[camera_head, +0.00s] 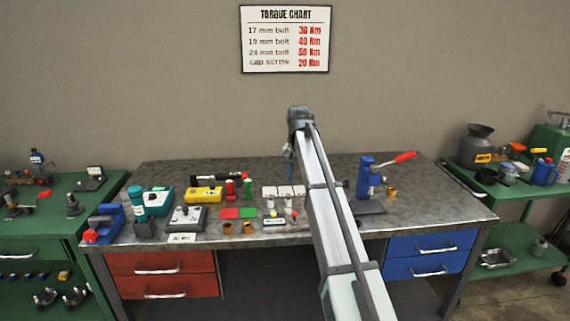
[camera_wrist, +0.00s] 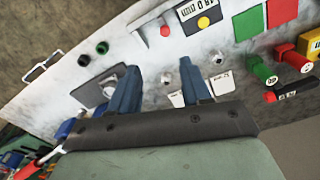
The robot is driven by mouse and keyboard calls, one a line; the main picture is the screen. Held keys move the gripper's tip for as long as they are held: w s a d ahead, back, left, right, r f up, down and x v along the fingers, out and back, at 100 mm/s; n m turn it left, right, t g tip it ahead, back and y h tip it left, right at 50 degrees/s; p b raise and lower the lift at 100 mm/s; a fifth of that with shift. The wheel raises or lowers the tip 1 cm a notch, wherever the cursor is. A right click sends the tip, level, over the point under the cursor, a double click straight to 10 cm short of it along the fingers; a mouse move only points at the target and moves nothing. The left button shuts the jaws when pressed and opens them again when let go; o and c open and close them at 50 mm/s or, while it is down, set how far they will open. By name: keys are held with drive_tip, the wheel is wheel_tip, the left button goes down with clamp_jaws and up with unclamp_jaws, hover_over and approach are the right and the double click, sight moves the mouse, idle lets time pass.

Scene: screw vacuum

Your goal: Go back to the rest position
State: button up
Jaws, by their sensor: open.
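My gripper (camera_head: 288,163) hangs at the end of my arm over the middle back of the workbench (camera_head: 330,172) in the head view. My arm hides part of the bench behind it. In the wrist view my gripper (camera_wrist: 161,70) shows two blue fingers spread apart with nothing between them. The grey bench top shows beyond the fingertips. White cards (camera_wrist: 226,84) lie close to the right finger in that view. A small metal piece (camera_wrist: 218,57) stands just past them.
A blue press with a red handle (camera_head: 370,178) stands right of my arm. Left of it are a yellow box (camera_head: 203,194), red and green pads (camera_head: 229,213), and a teal tool (camera_head: 139,203). Green carts (camera_head: 78,190) flank the bench. The air above is clear.

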drive_tip(key=s+d+f+m+h, duration=0.1)
drive_tip(key=s+d+f, duration=0.3)
drive_tip(key=d, duration=0.7)
drive_tip(key=s+d+f+h, duration=0.2)
drive_tip(key=s+d+f, duration=0.15)
drive_tip(key=d, duration=0.65)
drive_tip(key=s+a+f+n+g+y, duration=0.1)
drive_tip(key=s+a+f, duration=0.2)
drive_tip(key=s+f, duration=0.7)
drive_tip(key=s+a+f+n+g, duration=0.1)
drive_tip(key=s+a+f, duration=0.25)
drive_tip(key=f, duration=1.15)
drive_tip(key=s+a+f+n+g+y, duration=0.1)
drive_tip(key=s+a+f, duration=0.35)
drive_tip(key=f, duration=0.85)
drive_tip(key=s+a+f+g, duration=0.1)
drive_tip(key=s+f, duration=0.4)
drive_tip(key=s, duration=0.7)
drive_tip(key=s+a+f+n+g, duration=0.1)
drive_tip(key=s+a+f, duration=0.2)
drive_tip(key=s, duration=0.9)
drive_tip(key=s+a+f+g+y, duration=0.1)
drive_tip(key=s+a+f, duration=0.1)
drive_tip(key=s+f, duration=0.7)
drive_tip(key=s, duration=0.3)
drive_tip(key=shift+s+n+g, duration=0.2)
drive_tip(key=shift+n+g, duration=0.1)
drive_tip(key=shift+g, duration=0.1)
